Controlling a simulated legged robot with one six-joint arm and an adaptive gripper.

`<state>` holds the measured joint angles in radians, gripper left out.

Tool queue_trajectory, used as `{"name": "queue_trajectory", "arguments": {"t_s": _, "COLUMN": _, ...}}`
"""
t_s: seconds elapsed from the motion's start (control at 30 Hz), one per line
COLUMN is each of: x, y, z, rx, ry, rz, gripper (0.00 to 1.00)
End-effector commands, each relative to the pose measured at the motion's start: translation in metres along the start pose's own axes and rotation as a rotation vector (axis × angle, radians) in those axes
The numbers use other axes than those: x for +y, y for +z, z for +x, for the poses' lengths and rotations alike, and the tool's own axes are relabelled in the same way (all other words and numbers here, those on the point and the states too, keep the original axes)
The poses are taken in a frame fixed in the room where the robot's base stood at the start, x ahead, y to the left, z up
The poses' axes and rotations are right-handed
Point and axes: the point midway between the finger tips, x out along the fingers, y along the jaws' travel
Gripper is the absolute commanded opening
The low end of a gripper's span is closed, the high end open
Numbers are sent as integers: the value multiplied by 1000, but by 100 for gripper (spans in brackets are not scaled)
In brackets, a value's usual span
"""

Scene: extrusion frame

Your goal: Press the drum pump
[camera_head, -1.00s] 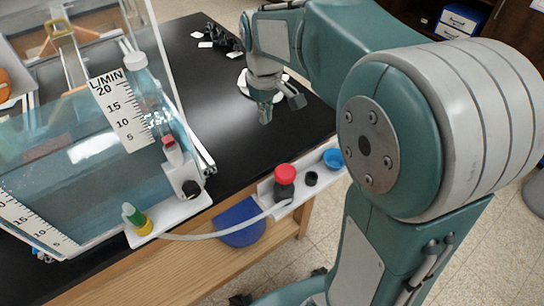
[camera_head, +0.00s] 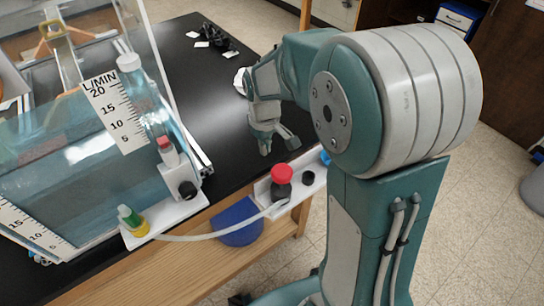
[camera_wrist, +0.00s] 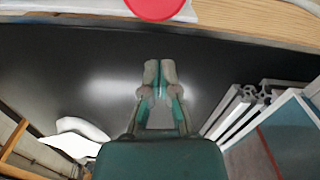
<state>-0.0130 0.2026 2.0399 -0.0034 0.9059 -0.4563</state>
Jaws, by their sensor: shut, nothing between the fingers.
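The drum pump appears to be the dark body with a round red cap (camera_head: 281,174), standing upright in a white holder (camera_head: 264,190) at the table's front edge. Its red top (camera_wrist: 155,6) shows cut off at the top edge of the wrist view. My gripper (camera_head: 277,146) hangs over the black tabletop, just behind and above the pump, apart from it. In the wrist view my gripper's fingers (camera_wrist: 160,72) are together with nothing between them. The pump's lower part is partly hidden by the holder.
A black knob (camera_head: 308,177) and a blue cup (camera_head: 325,157), partly hidden by my arm, are right of the pump. A pale hose (camera_head: 205,236) runs left to a yellow-and-green fitting (camera_head: 133,221). A water tank (camera_head: 70,145) stands left. The black tabletop (camera_head: 205,90) behind is mostly clear.

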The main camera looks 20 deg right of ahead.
Motion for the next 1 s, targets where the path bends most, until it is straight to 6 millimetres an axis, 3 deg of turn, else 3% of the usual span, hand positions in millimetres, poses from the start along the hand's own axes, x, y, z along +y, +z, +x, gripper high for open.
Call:
{"name": "queue_trajectory", "arguments": {"t_s": 0.2, "x": 0, "y": 20, "z": 18, "rx": 1, "ry": 0, "rz": 2, "gripper": 0}}
{"name": "queue_trajectory", "arguments": {"t_s": 0.63, "x": 0, "y": 23, "z": 22, "rx": 0, "ry": 0, "rz": 1, "gripper": 0}}
{"name": "queue_trajectory", "arguments": {"t_s": 1.0, "x": 0, "y": 23, "z": 71, "rx": -2, "ry": -1, "rz": 1, "gripper": 0}}
